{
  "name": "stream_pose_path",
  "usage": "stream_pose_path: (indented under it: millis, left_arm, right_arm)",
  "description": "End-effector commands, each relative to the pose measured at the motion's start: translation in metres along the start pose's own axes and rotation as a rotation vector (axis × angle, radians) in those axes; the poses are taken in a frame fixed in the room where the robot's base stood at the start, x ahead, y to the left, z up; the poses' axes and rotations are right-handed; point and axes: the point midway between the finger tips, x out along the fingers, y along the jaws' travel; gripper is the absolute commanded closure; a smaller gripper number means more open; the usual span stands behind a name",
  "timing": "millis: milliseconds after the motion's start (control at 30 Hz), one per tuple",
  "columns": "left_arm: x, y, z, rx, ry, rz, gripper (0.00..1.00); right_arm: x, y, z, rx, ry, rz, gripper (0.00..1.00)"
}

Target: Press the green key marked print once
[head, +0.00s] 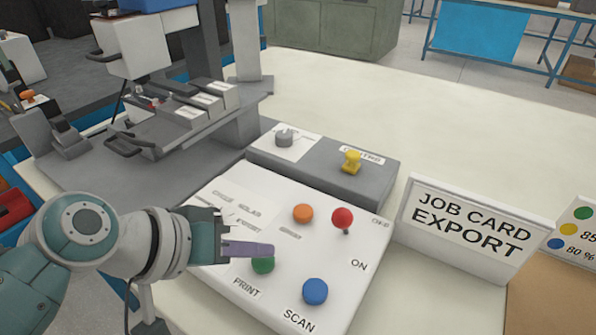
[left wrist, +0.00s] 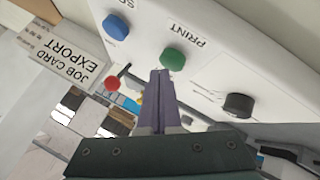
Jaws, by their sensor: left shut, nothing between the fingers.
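The green key (head: 263,266) sits on the white control panel (head: 345,290), above the printed label PRINT (head: 246,287). My left gripper (head: 270,249) is shut and empty, its purple fingers covering the upper edge of the key in the head view. In the left wrist view the green key (left wrist: 172,59) lies just beyond the closed fingertips (left wrist: 160,74). I cannot tell whether the fingertips touch it. My right gripper is in neither view.
A blue key (head: 315,291) marked SCAN, an orange key (head: 303,213) and a red-topped lever (head: 342,219) are close by on the panel. A JOB CARD EXPORT sign (head: 470,222) stands to the right. A grey box (head: 320,165) is behind.

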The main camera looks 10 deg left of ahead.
Motion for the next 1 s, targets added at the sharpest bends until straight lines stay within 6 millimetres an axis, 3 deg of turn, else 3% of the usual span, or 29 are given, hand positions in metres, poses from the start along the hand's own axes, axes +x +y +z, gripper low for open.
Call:
stream_pose_path:
  millis: [1000]
  left_arm:
    - [0.0068, -0.0053, 0.0053, 0.000, -0.002, -0.001, 1.00]
  right_arm:
    - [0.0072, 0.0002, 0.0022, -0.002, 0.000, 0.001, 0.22]
